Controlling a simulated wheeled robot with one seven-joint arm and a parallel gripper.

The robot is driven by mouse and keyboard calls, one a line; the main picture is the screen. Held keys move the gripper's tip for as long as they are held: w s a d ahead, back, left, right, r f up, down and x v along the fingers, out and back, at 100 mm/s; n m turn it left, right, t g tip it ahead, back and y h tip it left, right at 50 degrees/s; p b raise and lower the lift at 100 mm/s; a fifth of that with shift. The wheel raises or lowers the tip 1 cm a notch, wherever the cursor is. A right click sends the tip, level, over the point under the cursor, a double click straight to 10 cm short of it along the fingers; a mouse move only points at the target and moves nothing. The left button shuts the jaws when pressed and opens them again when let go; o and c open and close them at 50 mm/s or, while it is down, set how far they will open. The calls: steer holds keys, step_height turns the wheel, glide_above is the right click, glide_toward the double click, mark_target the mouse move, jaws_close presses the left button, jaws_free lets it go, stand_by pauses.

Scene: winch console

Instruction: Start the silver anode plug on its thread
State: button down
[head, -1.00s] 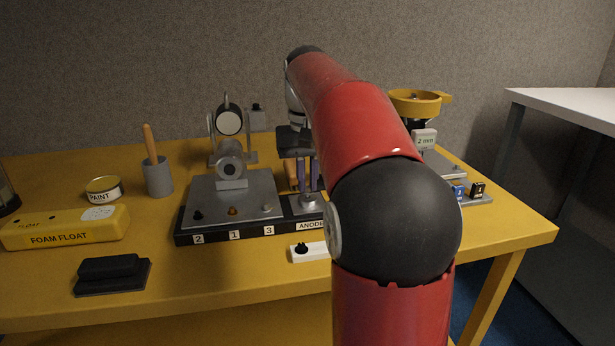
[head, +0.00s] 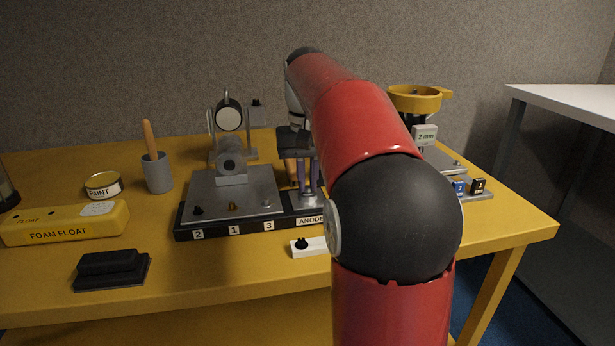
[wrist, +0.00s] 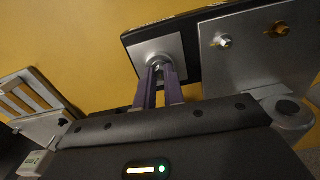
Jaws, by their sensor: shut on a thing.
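My gripper (head: 308,188) points down at the right end of the black console base, above the ANODE label (head: 311,220). Its purple fingers (wrist: 160,88) are shut on a small silver plug (wrist: 157,67), mostly hidden between the tips. The plug is over the round silver anode seat (wrist: 150,54) on a bright square plate. The seat also shows below the fingers in the head view (head: 308,202). The plug looks upright and at the seat. I cannot tell whether its thread has caught.
The grey plate (head: 240,188) with several small fittings lies left of the gripper. A drum stand (head: 230,120) rises behind. A white block (head: 312,247) with a black knob lies in front. A yellow foam float (head: 60,224) and black pad (head: 112,268) are left.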

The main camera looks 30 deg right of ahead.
steer(key=shift+m+p, duration=0.3)
steer(key=shift+m, duration=0.6)
steer(key=shift+m+p, duration=0.45)
steer(key=shift+m, duration=0.65)
steer(key=m, duration=0.7)
steer(key=m, duration=0.5)
steer(key=shift+m, duration=0.4)
steer(key=shift+f, duration=0.1)
